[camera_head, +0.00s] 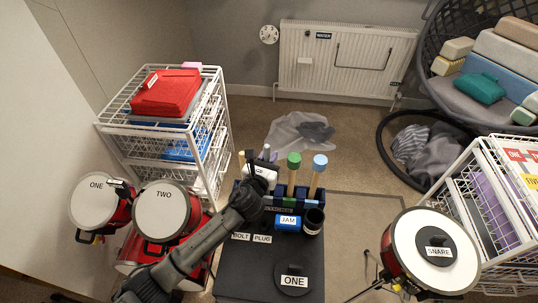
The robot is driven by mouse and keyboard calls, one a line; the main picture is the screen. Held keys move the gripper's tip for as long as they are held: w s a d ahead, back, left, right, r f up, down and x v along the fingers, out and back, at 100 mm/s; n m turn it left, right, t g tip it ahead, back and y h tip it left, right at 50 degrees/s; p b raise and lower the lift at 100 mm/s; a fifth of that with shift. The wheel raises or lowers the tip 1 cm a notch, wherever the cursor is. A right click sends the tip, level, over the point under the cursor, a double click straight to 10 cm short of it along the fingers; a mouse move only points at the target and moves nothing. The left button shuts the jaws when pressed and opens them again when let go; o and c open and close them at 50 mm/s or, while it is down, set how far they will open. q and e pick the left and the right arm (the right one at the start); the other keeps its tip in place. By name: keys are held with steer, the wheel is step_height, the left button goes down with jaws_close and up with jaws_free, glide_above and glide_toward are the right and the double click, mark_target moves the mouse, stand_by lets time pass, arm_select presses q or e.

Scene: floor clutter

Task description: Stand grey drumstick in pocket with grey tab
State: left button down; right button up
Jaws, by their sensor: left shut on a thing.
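My left gripper (262,170) reaches in from the lower left, over the left end of a dark blue pocket holder (296,204) on a black case. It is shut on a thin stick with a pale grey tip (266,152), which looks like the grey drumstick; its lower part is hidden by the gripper. A green-tipped drumstick (293,165) and a blue-tipped drumstick (317,172) stand in the holder to the right. I cannot make out a grey tab; the holder's left end is covered by my gripper and arm. My right gripper is not in view.
The black case (240,262) also carries a blue JAM box (287,223), a dark cup (313,221) and a round pad marked ONE (293,280). Drums marked ONE and TWO stand left, a SNARE drum (433,250) right. A wire drawer rack (130,138) stands behind left.

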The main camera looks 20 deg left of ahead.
arm_select(q)
steer(key=shift+f, duration=0.3)
steer(key=c, duration=0.9)
jaws_free()
steer(key=shift+c, duration=0.2)
steer(key=s+p, duration=0.3)
steer(key=s, duration=1.1)
steer(key=shift+w, duration=0.1)
